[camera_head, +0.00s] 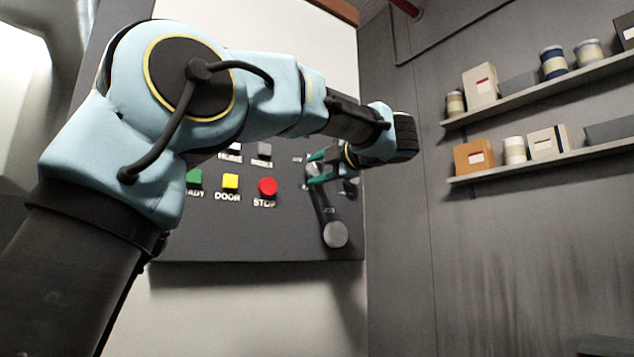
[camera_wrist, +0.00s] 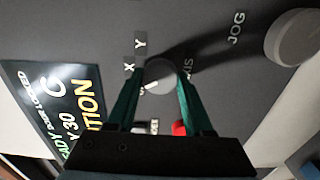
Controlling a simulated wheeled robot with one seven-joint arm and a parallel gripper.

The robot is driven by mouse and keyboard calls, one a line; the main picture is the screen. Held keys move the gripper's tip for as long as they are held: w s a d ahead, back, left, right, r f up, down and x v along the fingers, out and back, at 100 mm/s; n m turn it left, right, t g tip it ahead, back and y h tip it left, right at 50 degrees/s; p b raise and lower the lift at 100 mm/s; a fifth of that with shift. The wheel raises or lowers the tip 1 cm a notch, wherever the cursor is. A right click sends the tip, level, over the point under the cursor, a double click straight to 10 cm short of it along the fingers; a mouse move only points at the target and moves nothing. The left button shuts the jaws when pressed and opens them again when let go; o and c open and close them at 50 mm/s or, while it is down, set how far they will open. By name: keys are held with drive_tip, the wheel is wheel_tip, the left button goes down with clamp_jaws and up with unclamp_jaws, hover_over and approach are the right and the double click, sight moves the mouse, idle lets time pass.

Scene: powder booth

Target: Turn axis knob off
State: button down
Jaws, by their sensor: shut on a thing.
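The axis knob (camera_wrist: 160,74) is a round grey knob on the dark control panel (camera_head: 240,240), with the letters X and Y beside it and a partly covered AXIS label. My gripper (camera_wrist: 161,80) has its two teal fingers on either side of the knob and is shut on it. A pale mark shows on the knob between the fingers, but I cannot tell exactly which setting it points to. In the head view my gripper (camera_head: 318,167) is at the panel's right part and hides most of the knob.
The large grey jog wheel (camera_head: 335,234) sits below my gripper. Green (camera_head: 193,178), yellow (camera_head: 230,181) and red (camera_head: 267,187) buttons lie to the left. A lit display (camera_wrist: 62,108) shows in the wrist view. Shelves (camera_head: 545,90) with boxes and jars hang at right.

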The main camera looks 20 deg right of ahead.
drive_tip(key=shift+f+n+b, duration=0.2)
drive_tip(key=shift+n+b, duration=1)
drive_tip(key=shift+n, duration=0.4)
drive_tip(key=shift+c, duration=1.4)
unclamp_jaws()
drive_tip(key=shift+r, duration=0.1)
drive_tip(key=s+d+b, duration=0.1)
drive_tip(key=s+d, duration=0.1)
drive_tip(key=s, duration=0.8)
drive_tip(key=shift+s, duration=0.3)
